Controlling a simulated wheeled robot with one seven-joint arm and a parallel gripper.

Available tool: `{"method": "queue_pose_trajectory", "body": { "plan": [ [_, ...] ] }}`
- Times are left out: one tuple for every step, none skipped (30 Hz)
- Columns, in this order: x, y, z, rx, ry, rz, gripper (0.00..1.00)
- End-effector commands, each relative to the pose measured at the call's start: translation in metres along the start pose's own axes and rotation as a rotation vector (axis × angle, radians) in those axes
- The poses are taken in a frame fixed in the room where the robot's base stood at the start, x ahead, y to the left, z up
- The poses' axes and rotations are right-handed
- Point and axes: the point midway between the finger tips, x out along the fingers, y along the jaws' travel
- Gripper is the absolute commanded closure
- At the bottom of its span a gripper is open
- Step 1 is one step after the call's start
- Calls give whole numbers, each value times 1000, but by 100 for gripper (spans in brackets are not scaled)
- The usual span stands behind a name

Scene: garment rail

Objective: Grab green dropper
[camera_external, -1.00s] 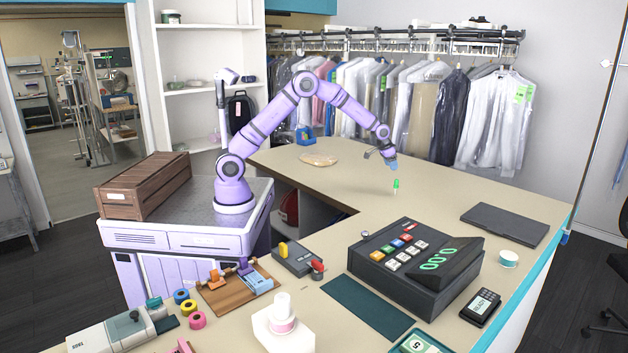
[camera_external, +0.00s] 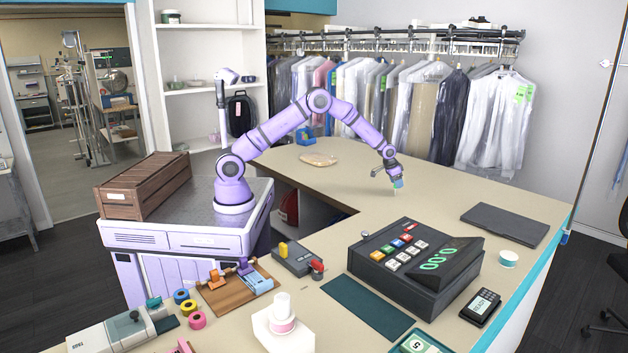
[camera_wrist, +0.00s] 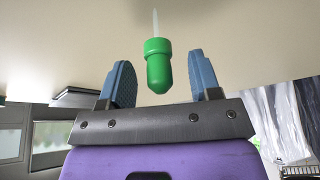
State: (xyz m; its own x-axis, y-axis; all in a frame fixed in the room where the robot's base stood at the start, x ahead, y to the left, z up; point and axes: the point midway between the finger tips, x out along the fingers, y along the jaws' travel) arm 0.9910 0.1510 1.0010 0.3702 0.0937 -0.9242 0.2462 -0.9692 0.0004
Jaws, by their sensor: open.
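The green dropper (camera_wrist: 158,66) shows in the wrist view with its rounded green bulb toward me and its pale thin tip pointing away. It stands between the two blue fingers of my gripper (camera_wrist: 162,80), with a visible gap on each side. My gripper is open and not touching the dropper in that view. In the external view my gripper (camera_external: 397,182) is low over the counter, right at the dropper, and covers most of it. Only a small part of the dropper (camera_external: 396,191) seems to show there.
The counter (camera_external: 350,182) is clear around my gripper. A dark cash register (camera_external: 415,265) and a closed dark laptop-like slab (camera_external: 505,224) lie nearer the front right. A tan flat object (camera_external: 319,160) lies behind left. Hanging garments (camera_external: 435,110) line the back.

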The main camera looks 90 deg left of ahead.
Motion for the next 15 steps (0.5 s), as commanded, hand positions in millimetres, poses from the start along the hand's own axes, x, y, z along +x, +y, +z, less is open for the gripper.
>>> {"method": "queue_pose_trajectory", "body": {
  "plan": [
    [7, 0, 0, 0, -1, 0, 43],
    [10, 0, 0, 0, -1, 0, 43],
    [12, 0, 0, 0, 0, 0, 43],
    [12, 0, 0, 0, 1, 0, 43],
    [13, 0, 0, 0, 1, 0, 43],
    [12, 0, 0, 0, 2, 0, 43],
    [12, 0, 0, 0, 2, 0, 43],
    [12, 0, 0, 0, 1, 0, 43],
    [12, 0, 0, 0, 1, 0, 43],
    [12, 0, 0, 0, 1, 0, 45],
    [12, 0, 0, 0, 1, 0, 52],
    [12, 0, 0, 0, 1, 0, 61],
    [12, 0, 0, 0, 1, 0, 68],
    [12, 0, 0, 0, 1, 0, 75],
    [12, 0, 0, 0, 1, 0, 84]
  ]
}}
